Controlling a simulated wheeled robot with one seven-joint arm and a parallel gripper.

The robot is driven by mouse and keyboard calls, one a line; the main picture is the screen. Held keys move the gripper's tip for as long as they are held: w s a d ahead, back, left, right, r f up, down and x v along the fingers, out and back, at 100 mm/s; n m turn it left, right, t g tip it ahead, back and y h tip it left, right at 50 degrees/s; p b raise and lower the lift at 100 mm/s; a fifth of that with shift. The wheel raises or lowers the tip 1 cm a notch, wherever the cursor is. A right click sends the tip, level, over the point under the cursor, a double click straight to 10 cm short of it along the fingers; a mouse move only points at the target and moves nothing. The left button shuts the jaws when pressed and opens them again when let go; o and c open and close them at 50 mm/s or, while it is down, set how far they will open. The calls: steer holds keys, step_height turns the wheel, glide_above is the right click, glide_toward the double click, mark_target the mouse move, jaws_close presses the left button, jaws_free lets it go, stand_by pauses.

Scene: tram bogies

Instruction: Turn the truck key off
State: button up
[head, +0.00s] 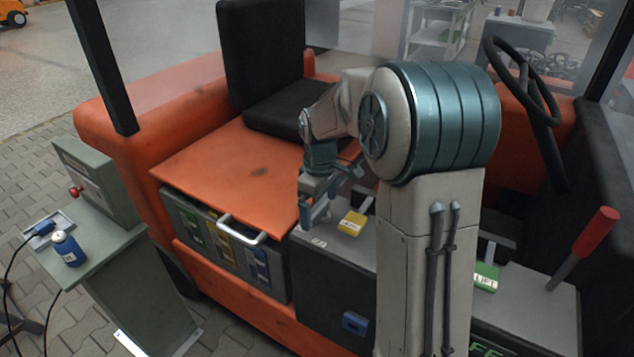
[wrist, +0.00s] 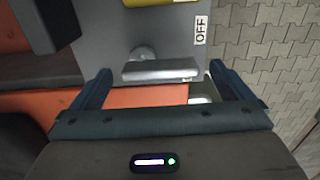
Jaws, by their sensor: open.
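The truck key looks like a pale grey bar (wrist: 160,70) with a round boss at its upper left. It lies level across the wrist view, on the dark grey panel (wrist: 165,35). A white OFF label (wrist: 201,30) is on the panel to the upper right of the bar. My gripper (wrist: 160,76) is open, with one finger on each side of the bar; I cannot tell whether they touch it. In the head view my gripper (head: 315,212) points down over the left part of the grey console (head: 330,262), and I cannot make out the key there.
A yellow-tagged lever (head: 352,222) stands close right of my gripper. A green LIFT lever (head: 487,276) and a red-handled lever (head: 597,233) are farther right. The orange cover (head: 245,165) and black seat (head: 270,75) lie left and behind. A grey pedestal (head: 130,255) stands at left.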

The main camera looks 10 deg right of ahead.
mark_target(319, 208)
step_height(319, 208, up, 12)
steer(key=shift+r, duration=0.25)
stand_by(0.3)
steer(key=s+f+m+t, duration=0.1)
steer(key=s+f+m, duration=0.2)
steer(key=s, duration=0.8)
steer(key=s+f+m+t, duration=0.2)
steer(key=s+m, duration=0.4)
steer(key=s, duration=0.6)
steer(key=shift+a+f, duration=0.3)
steer(key=shift+f, duration=0.3)
